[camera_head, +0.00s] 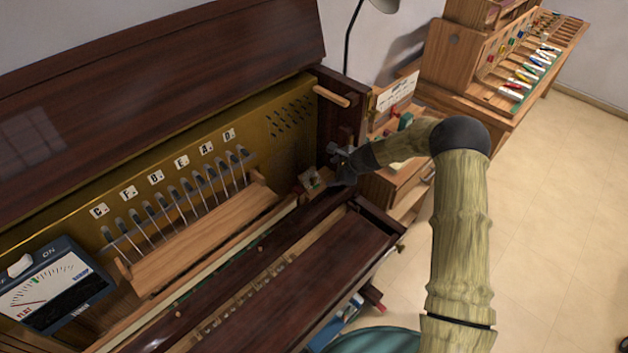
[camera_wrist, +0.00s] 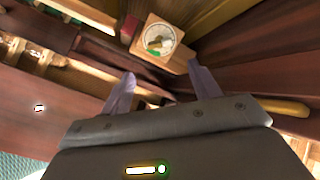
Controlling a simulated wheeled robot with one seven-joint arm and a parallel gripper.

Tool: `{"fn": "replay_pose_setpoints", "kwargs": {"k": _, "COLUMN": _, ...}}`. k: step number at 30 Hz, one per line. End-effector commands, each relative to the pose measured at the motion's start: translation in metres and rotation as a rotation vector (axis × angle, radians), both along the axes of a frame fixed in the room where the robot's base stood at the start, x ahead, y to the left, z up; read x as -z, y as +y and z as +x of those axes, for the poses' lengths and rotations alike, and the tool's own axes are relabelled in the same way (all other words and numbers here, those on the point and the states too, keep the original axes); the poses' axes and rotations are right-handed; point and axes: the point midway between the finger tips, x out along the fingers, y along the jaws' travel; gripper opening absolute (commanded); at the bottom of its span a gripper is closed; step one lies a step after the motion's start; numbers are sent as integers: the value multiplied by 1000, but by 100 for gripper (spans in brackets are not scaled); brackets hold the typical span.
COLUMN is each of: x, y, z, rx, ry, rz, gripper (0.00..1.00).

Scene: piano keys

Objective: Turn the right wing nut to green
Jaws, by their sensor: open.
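The right wing nut (camera_wrist: 156,43) is a small brass piece on a round pale dial (camera_wrist: 166,33) in the wrist view. The dial sits on a square wooden block (camera_wrist: 185,56) and has a green patch near its lower edge. Which colour the nut points to is too small to tell. In the head view the block (camera_head: 312,182) stands at the right end of the piano's inside. My gripper (camera_wrist: 161,69) is open, its two pale fingers apart with nothing between them. The block lies ahead of the fingertips. In the head view my gripper (camera_head: 340,160) is close beside the block.
A dark wooden side wall (camera_head: 343,105) of the piano rises behind my gripper. A wooden rail (camera_head: 205,235) and a row of metal pins lie to the left. A tuning meter (camera_head: 55,290) stands at lower left. A workbench (camera_head: 390,170) stands behind my arm.

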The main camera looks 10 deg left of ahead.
Motion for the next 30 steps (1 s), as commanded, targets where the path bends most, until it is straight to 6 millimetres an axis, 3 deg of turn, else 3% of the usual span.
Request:
{"fn": "replay_pose_setpoints", "kwargs": {"k": 14, "x": 5, "y": 4, "z": 2, "rx": -4, "ry": -1, "rz": -2, "gripper": 62}}
{"fn": "replay_pose_setpoints", "kwargs": {"k": 30, "x": 42, "y": 28, "z": 21, "rx": -5, "ry": -2, "rz": -3, "gripper": 62}}
